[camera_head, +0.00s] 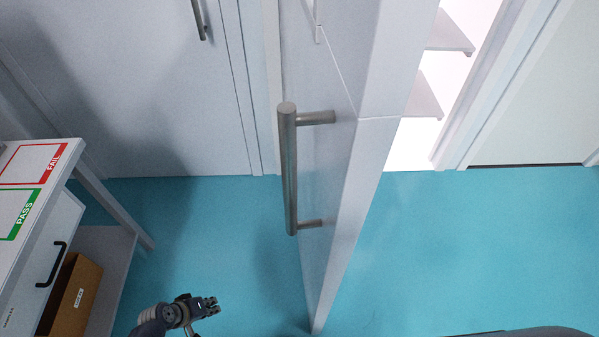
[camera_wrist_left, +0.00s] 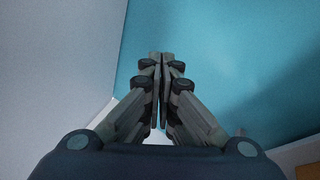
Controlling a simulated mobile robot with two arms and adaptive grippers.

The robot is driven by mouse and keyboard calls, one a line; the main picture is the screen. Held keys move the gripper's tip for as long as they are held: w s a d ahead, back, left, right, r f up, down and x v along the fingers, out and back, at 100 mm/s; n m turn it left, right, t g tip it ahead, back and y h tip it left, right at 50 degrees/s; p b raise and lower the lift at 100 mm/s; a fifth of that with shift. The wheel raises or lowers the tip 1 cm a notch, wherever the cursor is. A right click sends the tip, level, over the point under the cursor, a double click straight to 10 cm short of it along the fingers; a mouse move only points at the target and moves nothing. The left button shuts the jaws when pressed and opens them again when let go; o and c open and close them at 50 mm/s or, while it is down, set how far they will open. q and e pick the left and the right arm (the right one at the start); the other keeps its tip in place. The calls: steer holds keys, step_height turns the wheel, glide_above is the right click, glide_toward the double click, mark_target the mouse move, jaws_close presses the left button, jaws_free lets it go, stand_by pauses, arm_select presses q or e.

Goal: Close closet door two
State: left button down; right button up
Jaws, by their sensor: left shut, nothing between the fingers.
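A white closet door (camera_head: 345,190) stands open in the middle of the head view, swung out toward me and seen nearly edge-on. A grey bar handle (camera_head: 290,170) is on its left face. The lit closet opening with shelves (camera_head: 440,95) shows behind it to the right. My left gripper (camera_head: 212,304) is low at the bottom of the head view, left of the door and below the handle, apart from both. In the left wrist view its fingers (camera_wrist_left: 161,60) are together and empty, with a pale flat surface (camera_wrist_left: 60,60) to their left. My right gripper is not in view.
A white table (camera_head: 60,160) with PASS and FAIL areas stands at the left, with a drawer and a cardboard box (camera_head: 75,295) below. Another closed door with a handle (camera_head: 201,20) is behind. The blue floor (camera_head: 200,230) between table and open door is clear.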

mark_target(320, 181)
arm_select(q)
steer(key=w+d+r+t+h+p, duration=0.1)
steer(key=w+d+r+h, duration=0.25)
steer(key=r, duration=0.65)
steer(key=w+d+r+h, duration=0.2)
steer(key=w+r, duration=0.3)
steer(key=r, duration=0.4)
steer(key=w+d+r+t+h+p, duration=0.1)
steer(key=w+d+r+h, duration=0.2)
steer(key=r, duration=0.7)
steer(key=s+d+r+m+g+h+p, duration=0.1)
steer(key=s+d+r+m+g+h, duration=0.15)
steer(key=r, duration=0.95)
steer(key=s+d+r+m+g+h, duration=0.1)
steer(key=s+d+r+g+h, duration=0.2)
steer(key=r, duration=0.8)
steer(key=shift+t+h, duration=0.3)
steer(key=shift+t, duration=0.35)
steer(key=d+p, duration=0.1)
steer(key=d, duration=0.3)
steer(key=w+d+p, duration=0.1)
steer(key=d+p, duration=0.1)
steer(key=d, duration=0.2)
steer(key=w+d+p, duration=0.1)
steer(key=d+p, duration=0.1)
steer(key=d, duration=0.2)
steer(key=shift+d+r, duration=0.2)
steer(key=shift+d, duration=0.15)
steer(key=shift+d+f, duration=0.1)
steer(key=shift+d, duration=0.3)
